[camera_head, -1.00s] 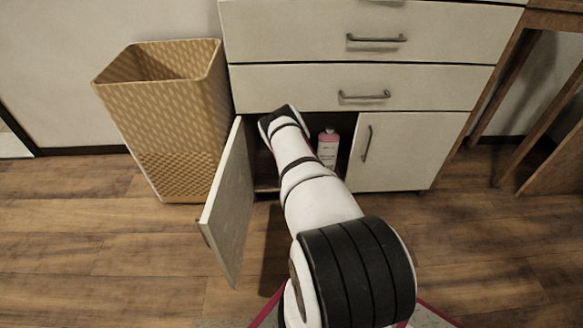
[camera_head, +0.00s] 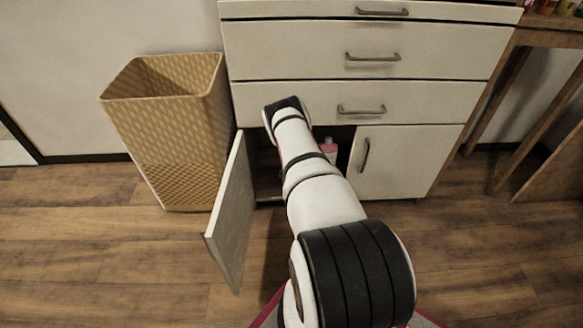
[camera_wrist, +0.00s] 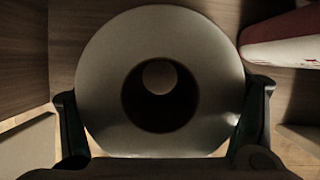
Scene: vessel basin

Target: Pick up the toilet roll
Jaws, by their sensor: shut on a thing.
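The toilet roll (camera_wrist: 100,75) fills the middle of the wrist view, its round end and dark core hole facing the camera. My gripper (camera_wrist: 163,112) has one finger on each side of the roll and is shut on it. In the head view my arm reaches into the open lower cabinet (camera_head: 262,185). The arm hides the roll and my gripper's fingers there.
A pink-capped bottle (camera_head: 329,150) stands in the cabinet just right of my arm; a red and white object (camera_wrist: 285,38) is close by in the wrist view. The left cabinet door (camera_head: 231,215) hangs open. A woven basket (camera_head: 170,140) stands left. The right door (camera_head: 400,160) is shut.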

